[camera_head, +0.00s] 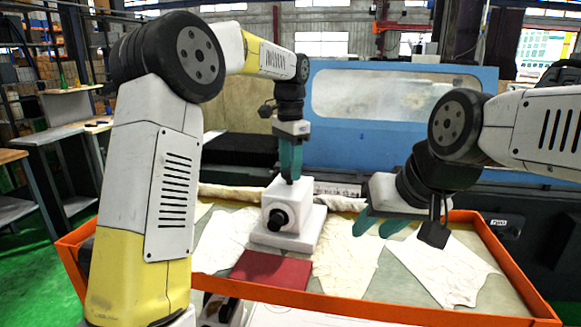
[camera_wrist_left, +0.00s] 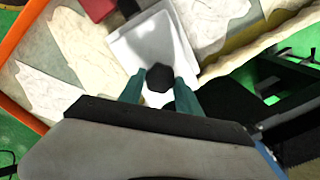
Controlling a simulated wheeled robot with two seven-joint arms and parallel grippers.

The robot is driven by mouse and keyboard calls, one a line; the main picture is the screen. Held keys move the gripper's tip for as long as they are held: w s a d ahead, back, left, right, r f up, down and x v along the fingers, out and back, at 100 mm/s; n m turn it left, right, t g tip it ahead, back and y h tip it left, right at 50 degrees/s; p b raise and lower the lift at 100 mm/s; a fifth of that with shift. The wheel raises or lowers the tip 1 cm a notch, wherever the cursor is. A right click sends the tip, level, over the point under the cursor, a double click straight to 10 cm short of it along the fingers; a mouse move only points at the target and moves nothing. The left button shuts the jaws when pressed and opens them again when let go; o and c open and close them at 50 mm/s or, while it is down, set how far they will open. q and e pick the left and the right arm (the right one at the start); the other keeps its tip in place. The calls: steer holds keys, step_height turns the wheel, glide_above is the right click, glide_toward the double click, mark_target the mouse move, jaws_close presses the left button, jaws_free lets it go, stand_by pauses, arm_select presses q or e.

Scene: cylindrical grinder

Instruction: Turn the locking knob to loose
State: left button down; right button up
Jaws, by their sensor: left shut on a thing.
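A white block (camera_head: 290,205) on a wider white base stands in the orange-rimmed tray, with a round black knob (camera_head: 278,219) on its front face. My left gripper (camera_head: 291,178) points straight down at the top of the block. In the left wrist view its teal fingers (camera_wrist_left: 159,90) are closed on a dark, faceted locking knob (camera_wrist_left: 158,75) over the white block (camera_wrist_left: 150,45).
The orange tray rim (camera_head: 400,307) runs around the work area. Whitish cloths (camera_head: 455,272) lie in the tray, and a dark red block (camera_head: 271,271) sits in front of the white base. A blue machine cover (camera_head: 400,130) stands behind.

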arm_select(q)
steer(key=n, duration=0.6)
steer(key=shift+w+r, duration=0.1)
steer(key=n, duration=0.6)
steer(key=shift+n, duration=0.3)
stand_by(0.3)
steer(key=c, duration=0.8)
jaws_free()
steer(key=shift+c, duration=0.2)
step_height(320, 180, up, 8)
steer(key=shift+f, duration=0.2)
steer(key=shift+r, duration=0.1)
